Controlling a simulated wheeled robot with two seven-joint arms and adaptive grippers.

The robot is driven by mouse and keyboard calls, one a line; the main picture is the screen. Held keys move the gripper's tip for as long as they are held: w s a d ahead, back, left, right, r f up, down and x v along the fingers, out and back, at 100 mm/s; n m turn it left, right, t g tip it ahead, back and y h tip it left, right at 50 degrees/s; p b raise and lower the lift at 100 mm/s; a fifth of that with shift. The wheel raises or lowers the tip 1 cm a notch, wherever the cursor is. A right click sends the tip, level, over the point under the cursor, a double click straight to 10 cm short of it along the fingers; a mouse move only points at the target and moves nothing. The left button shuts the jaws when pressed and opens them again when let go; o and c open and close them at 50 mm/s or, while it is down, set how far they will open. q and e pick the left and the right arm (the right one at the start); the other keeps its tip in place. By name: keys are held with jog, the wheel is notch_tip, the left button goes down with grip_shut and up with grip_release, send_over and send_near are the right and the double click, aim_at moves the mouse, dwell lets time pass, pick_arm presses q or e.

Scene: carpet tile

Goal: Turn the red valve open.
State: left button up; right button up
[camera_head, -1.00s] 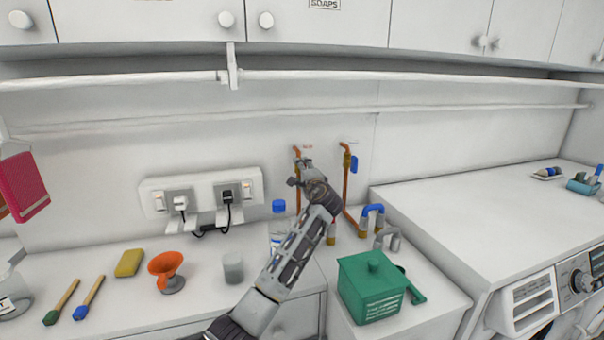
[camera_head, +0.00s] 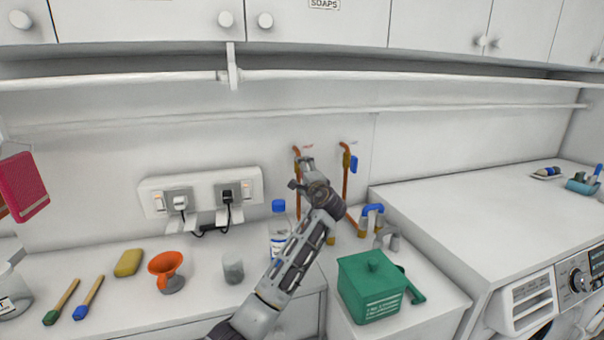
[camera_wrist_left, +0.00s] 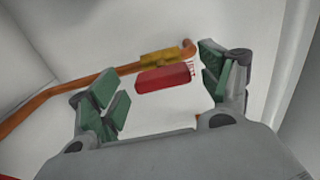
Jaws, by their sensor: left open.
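The red valve handle (camera_wrist_left: 165,78) shows in the left wrist view, on a yellow-brown fitting of a copper pipe (camera_wrist_left: 60,90) by the wall. My left gripper (camera_wrist_left: 158,80) is open, with its green-padded fingers on either side of the handle. A gap shows between the handle and each finger. In the head view my left gripper (camera_head: 303,170) is in front of the left copper pipe (camera_head: 297,152) and hides the red handle. My right gripper is not in view.
A blue valve handle (camera_head: 354,165) hangs on the right pipe. A blue-capped bottle (camera_head: 279,207) stands close beside my arm. A green box (camera_head: 372,288) is on the counter at the right. Sockets with plugs (camera_head: 203,197) are on the wall to the left.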

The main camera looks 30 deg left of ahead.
pick_arm(q)
jog(key=v, duration=1)
jog(key=shift+f, duration=0.1)
dwell(0.5)
